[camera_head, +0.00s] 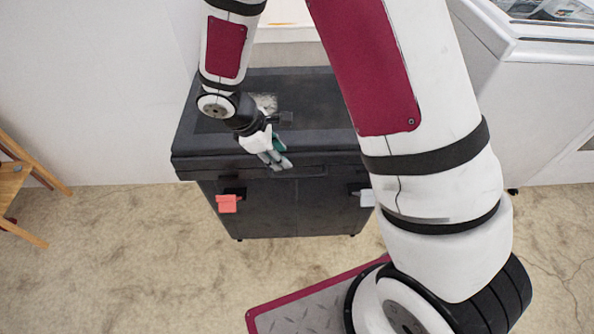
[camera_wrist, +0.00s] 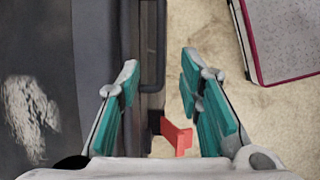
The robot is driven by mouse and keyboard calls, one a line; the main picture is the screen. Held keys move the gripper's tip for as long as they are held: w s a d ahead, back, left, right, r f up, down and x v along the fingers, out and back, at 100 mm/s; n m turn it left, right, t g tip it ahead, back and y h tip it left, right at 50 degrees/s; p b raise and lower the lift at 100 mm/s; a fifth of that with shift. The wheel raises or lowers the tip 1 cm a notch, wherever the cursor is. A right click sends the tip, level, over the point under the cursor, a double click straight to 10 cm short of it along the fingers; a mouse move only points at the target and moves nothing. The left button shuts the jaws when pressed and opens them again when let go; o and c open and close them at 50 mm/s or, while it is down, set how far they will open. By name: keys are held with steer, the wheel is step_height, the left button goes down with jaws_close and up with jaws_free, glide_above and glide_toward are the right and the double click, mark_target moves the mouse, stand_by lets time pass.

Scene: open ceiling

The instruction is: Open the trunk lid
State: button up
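The dark grey trunk (camera_head: 300,205) stands against the wall with its lid (camera_head: 325,105) lying flat and closed. My gripper (camera_head: 280,164) is over the lid's front edge, pointing downward. In the wrist view my gripper (camera_wrist: 160,78) is open, its two teal-padded fingers apart with nothing held between them. One finger is over the lid (camera_wrist: 75,60) side and the other is over the floor side. A dark handle-like bar (camera_wrist: 152,45) runs along the trunk's front edge, between and beyond the fingertips. Whether any finger touches the trunk cannot be told.
A red tag (camera_head: 228,203) and a pale tag (camera_head: 366,197) are on the trunk's front. A wooden piece of furniture (camera_head: 14,180) stands at the left. A white cabinet (camera_head: 530,100) stands at the right. The floor (camera_head: 130,260) at the front left is clear.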

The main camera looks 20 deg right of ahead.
mark_target(300, 175)
steer(key=b+x, duration=0.1)
steer(key=x, duration=1.1)
jaws_close()
